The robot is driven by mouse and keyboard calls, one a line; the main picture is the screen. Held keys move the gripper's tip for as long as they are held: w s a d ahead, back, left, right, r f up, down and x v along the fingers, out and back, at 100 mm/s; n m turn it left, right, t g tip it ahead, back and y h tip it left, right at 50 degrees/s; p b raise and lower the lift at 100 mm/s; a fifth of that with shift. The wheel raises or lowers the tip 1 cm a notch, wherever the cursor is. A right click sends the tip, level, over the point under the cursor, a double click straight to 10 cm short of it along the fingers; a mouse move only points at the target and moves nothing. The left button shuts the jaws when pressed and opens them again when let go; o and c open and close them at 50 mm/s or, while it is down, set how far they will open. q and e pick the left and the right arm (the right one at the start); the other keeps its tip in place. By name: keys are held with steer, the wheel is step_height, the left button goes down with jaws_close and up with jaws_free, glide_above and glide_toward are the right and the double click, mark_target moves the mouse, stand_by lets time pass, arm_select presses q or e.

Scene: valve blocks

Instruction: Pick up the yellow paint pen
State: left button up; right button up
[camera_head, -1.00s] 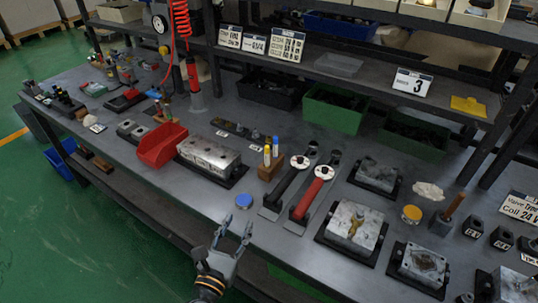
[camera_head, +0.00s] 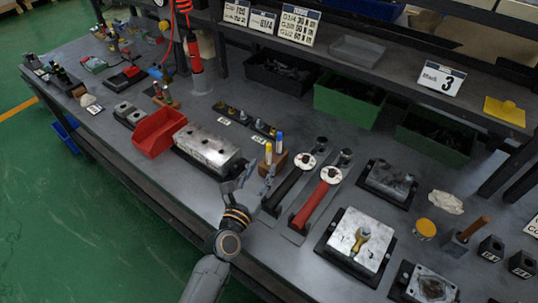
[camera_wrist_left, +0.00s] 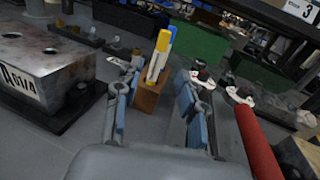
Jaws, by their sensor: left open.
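The yellow paint pen (camera_head: 268,153) stands upright in a small wooden holder (camera_head: 280,163) on the bench, beside a blue-capped pen (camera_head: 279,143). In the left wrist view the yellow pen (camera_wrist_left: 158,52) and the blue-capped pen (camera_wrist_left: 168,42) rise from the holder (camera_wrist_left: 149,97), close together. My left gripper (camera_head: 256,178) is open and empty, just in front of the holder. In the left wrist view its fingers (camera_wrist_left: 164,72) lie to either side of the pens and holder in the picture. Contact cannot be made out. My right gripper is not in view.
A metal block (camera_head: 208,147) and a red bin (camera_head: 158,131) stand left of the holder. A black-handled tool and a red-handled tool (camera_head: 315,202) lie close on its right. A row of small fittings (camera_head: 245,120) sits behind it.

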mark_target(268, 154)
arm_select(q)
steer(key=shift+w+d, duration=0.2)
steer(key=shift+w, duration=0.35)
steer(key=shift+w+d, duration=0.1)
steer(key=shift+w, duration=0.1)
steer(key=p+x, duration=0.1)
steer(key=x, duration=0.3)
steer(key=shift+w+r, duration=0.2)
steer(key=shift+w+d, duration=0.1)
steer(key=shift+w, duration=0.35)
steer(key=shift+s, duration=0.1)
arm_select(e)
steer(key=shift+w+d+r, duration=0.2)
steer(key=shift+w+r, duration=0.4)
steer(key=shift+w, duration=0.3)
arm_select(q)
jaws_close()
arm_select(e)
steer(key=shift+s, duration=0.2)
